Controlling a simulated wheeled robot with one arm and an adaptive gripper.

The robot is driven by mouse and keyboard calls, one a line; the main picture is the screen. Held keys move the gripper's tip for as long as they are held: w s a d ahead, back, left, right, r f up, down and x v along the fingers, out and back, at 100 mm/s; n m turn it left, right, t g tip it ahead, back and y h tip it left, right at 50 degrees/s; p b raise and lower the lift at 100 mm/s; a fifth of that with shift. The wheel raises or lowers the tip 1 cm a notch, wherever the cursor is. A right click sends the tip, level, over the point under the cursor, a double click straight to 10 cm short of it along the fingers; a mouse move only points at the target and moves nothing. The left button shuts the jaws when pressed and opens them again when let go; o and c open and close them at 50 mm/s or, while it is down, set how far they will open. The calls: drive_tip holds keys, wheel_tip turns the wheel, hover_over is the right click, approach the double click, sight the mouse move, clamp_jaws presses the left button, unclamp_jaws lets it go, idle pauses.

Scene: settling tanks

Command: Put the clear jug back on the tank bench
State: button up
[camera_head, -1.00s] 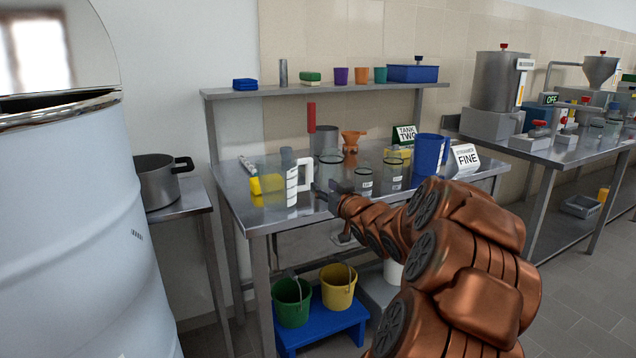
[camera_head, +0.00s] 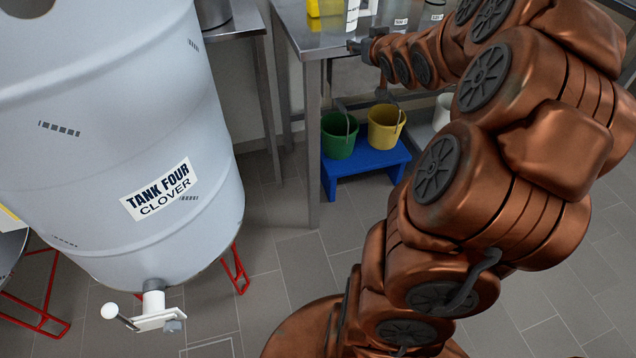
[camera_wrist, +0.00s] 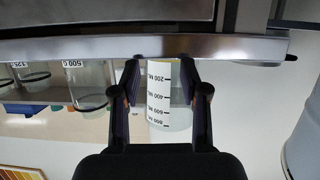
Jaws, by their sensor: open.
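The clear jug (camera_wrist: 170,95), with a white measuring scale, shows in the wrist view, which looks upside down. It appears between the fingers of my gripper (camera_wrist: 160,85), which is open. I cannot tell whether a finger touches it or how far it is beyond them. In the head view only the lower part of the jug (camera_head: 352,14) shows at the top edge, on the steel bench (camera_head: 318,42). My gripper (camera_head: 358,46) is at the bench's front edge there, just in front of the jug. The jug's top is cut off in that view.
Other clear vessels (camera_wrist: 90,85) stand beside the jug. A yellow object (camera_head: 327,7) is left of it. Green (camera_head: 339,146) and yellow (camera_head: 384,138) buckets stand on a blue stool (camera_head: 362,164) below. The large Tank Four drum (camera_head: 120,120) fills the left; floor between is open.

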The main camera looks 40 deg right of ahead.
drive_tip(key=s+a+f+n+g+y, duration=0.1)
drive_tip(key=s+a+f+g, duration=0.35)
drive_tip(key=a, duration=0.55)
drive_tip(key=s+a+f+n+g+y, duration=0.15)
drive_tip(key=s+a+f+g, duration=0.35)
drive_tip(key=a, duration=0.6)
drive_tip(key=s+a+f+g+y, duration=0.1)
drive_tip(key=s+a+g, duration=0.2)
drive_tip(key=s+a, duration=0.5)
drive_tip(key=s+a+f+n+g+y, duration=0.1)
drive_tip(key=s+a+g, duration=0.2)
drive_tip(key=s+a, duration=0.4)
drive_tip(key=s, duration=0.8)
drive_tip(key=shift+a+f, duration=0.15)
drive_tip(key=shift+a, duration=0.25)
drive_tip(key=shift+y, duration=0.25)
wheel_tip(320, 180, up, 25)
drive_tip(key=s+p, duration=0.1)
drive_tip(key=p, duration=2.2)
drive_tip(key=shift+p, duration=0.3)
drive_tip(key=shift+s+t, duration=0.1)
drive_tip(key=shift+t, duration=0.15)
